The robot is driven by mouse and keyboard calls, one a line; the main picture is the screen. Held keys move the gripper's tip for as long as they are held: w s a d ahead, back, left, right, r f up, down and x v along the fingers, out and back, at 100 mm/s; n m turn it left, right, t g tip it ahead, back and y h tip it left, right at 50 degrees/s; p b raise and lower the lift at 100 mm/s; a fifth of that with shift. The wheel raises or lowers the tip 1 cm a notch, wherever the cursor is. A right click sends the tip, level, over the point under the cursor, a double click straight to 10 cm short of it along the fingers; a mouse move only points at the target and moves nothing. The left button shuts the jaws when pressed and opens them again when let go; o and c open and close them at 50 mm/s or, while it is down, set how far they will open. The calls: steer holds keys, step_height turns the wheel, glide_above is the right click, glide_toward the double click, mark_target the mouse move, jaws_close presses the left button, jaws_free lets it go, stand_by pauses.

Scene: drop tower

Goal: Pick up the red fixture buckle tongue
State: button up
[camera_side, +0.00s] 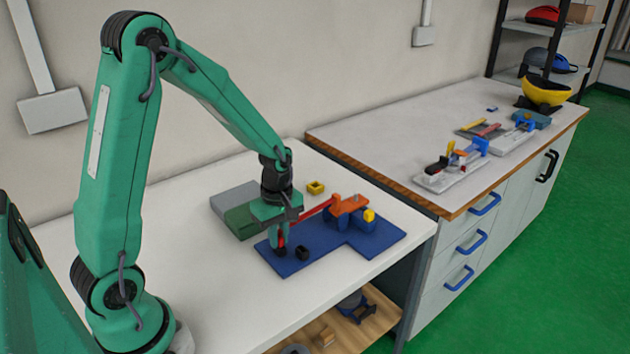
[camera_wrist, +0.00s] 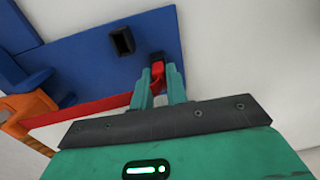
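My gripper (camera_side: 281,241) points down over the left part of the blue fixture plate (camera_side: 302,268). In the wrist view its two green fingers (camera_wrist: 158,82) stand close together, with the red buckle tongue (camera_wrist: 157,69) filling the gap between their tips. The fingers look closed on it and hide part of it. A red strap or bar (camera_side: 318,208) runs from near my gripper to an orange part (camera_side: 347,206) on blue supports. A small black socket (camera_side: 301,254) stands on the plate just right of the fingers; it also shows in the wrist view (camera_wrist: 122,41).
A yellow block (camera_side: 369,215) sits by the orange part, and a yellow ring-like piece (camera_side: 316,187) lies behind. Grey and green blocks (camera_side: 240,221) stand left of my gripper. The white table (camera_side: 190,270) is clear in front. A second bench (camera_side: 375,135) holds other fixtures.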

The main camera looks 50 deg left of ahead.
jaws_close()
steer(key=shift+r, duration=0.1)
